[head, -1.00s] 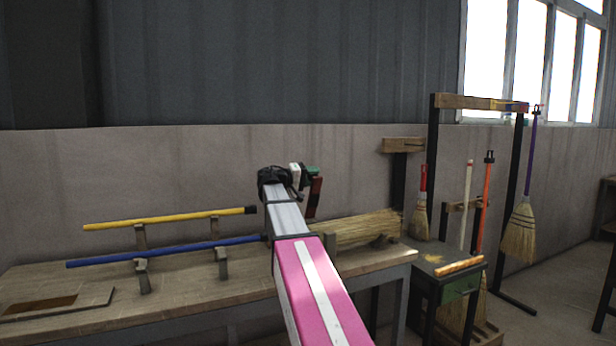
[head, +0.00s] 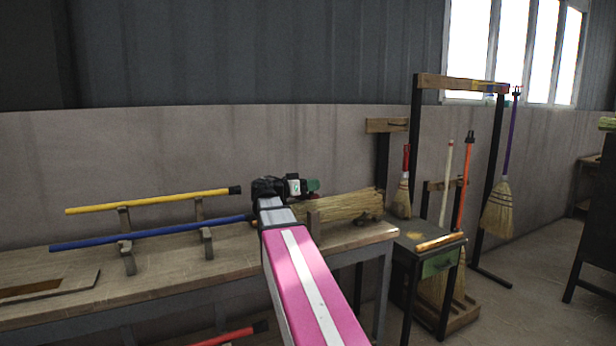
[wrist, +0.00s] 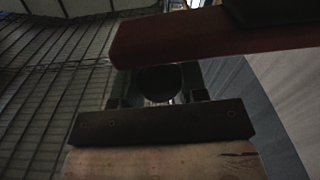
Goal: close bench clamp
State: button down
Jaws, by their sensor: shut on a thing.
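The bench clamp shows as a small green part (head: 313,185) just right of my gripper (head: 298,186) in the head view, above the workbench's right part. In the wrist view, its dark red handle (wrist: 200,45) lies across the top. Below it are the green clamp body (wrist: 121,90), a dark round part, and a dark bolted plate (wrist: 160,125) on a pale wooden block (wrist: 165,162). A gap shows between handle and plate. My gripper is shut on the red handle; the finger contact is mostly hidden.
The workbench (head: 180,283) holds a yellow pole (head: 150,201) and a blue pole (head: 150,233) on supports to the left. A small side table (head: 428,243) and a broom rack (head: 417,140) stand right.

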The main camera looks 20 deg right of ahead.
aim_at(307, 198)
jog(key=shift+s+f+m, duration=0.25)
jog(key=shift+f+m, duration=0.25)
jog(key=shift+f, duration=0.15)
jog(key=shift+s+f+m, duration=0.3)
jog(key=shift+f+m, duration=0.2)
jog(key=shift+f, duration=0.15)
jog(key=shift+s+f+m, duration=0.25)
jog(key=shift+f+m, duration=0.25)
jog(key=shift+f, duration=0.25)
jog(key=c, duration=0.7)
grip_release()
jog(key=a, duration=1)
jog(key=shift+s+a, duration=0.2)
jog(key=shift+a, duration=0.2)
